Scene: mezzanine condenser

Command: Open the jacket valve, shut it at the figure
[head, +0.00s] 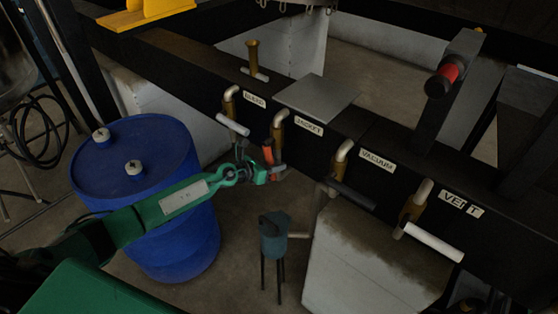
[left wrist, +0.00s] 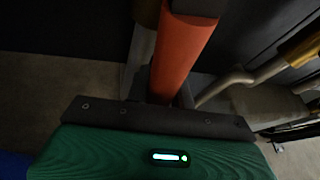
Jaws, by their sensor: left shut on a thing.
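The jacket valve is under the JACKET label (head: 309,123) on the dark beam, with a bent pale pipe and a brass body (head: 277,128). Its orange lever handle (head: 268,152) hangs downward, steeper than the neighbouring levers. My left gripper (head: 266,171) is at the lower part of this handle and shut on it. In the left wrist view the orange handle (left wrist: 181,50) runs down into the dark jaws (left wrist: 160,110), which partly hide its lower end. I cannot read a figure in either view. My right gripper is not in view.
White BLEED (head: 232,124), black VACUUM (head: 352,194) and white VENT (head: 434,242) levers stick out from the beam. A blue drum (head: 185,235) stands beneath my left arm. A small dark pot on legs (head: 273,240) and a pale block (head: 350,265) stand below the valves.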

